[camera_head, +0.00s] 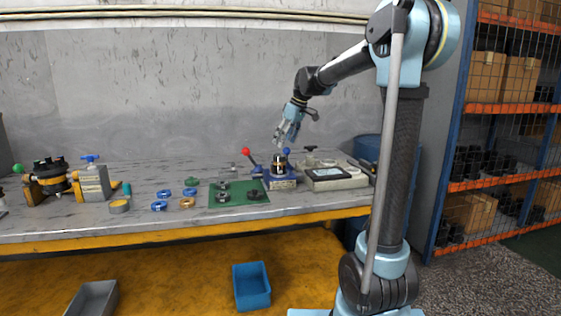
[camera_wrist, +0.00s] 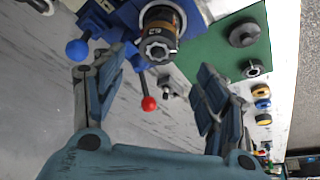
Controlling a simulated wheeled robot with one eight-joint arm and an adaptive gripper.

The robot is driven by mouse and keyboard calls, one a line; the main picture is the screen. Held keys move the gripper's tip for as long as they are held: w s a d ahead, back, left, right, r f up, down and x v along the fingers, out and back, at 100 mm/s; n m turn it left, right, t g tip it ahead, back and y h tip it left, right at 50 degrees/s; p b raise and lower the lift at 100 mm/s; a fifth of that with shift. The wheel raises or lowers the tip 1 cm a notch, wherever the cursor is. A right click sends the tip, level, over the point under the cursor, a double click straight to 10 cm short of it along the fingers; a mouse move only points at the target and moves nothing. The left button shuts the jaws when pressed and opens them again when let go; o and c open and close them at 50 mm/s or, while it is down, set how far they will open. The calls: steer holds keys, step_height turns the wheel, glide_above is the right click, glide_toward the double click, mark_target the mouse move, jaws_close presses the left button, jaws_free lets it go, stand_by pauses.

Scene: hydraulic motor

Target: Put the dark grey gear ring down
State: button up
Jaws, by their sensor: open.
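My gripper (camera_head: 289,131) is open and hangs above the blue fixture (camera_head: 281,183) on the bench. In the wrist view my gripper (camera_wrist: 163,68) has its fingers spread, with nothing held between them. A dark, banded round stack (camera_wrist: 161,28) stands in the fixture, apart from the fingers. A dark grey toothed ring (camera_wrist: 157,50) shows at the near end of this stack. On the green mat (camera_wrist: 199,52) lie a dark disc (camera_wrist: 243,35) and a small toothed grey part (camera_wrist: 253,69). I cannot tell for certain which part is the task's gear ring.
The fixture has a red-knobbed lever (camera_head: 246,153) and a blue knob (camera_head: 286,151). A grey tray (camera_head: 330,181) stands to its right. Blue and yellow rings (camera_head: 187,202) lie left of the mat. A valve assembly (camera_head: 53,178) stands at far left.

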mark_target(280, 157)
steer(key=shift+x, duration=3.65)
steer(key=shift+w+d, duration=0.15)
steer(key=shift+d, duration=0.05)
steer(key=shift+c, duration=0.3)
steer(key=c, duration=1.5)
steer(key=shift+o, duration=0.2)
steer(key=shift+r, duration=0.1)
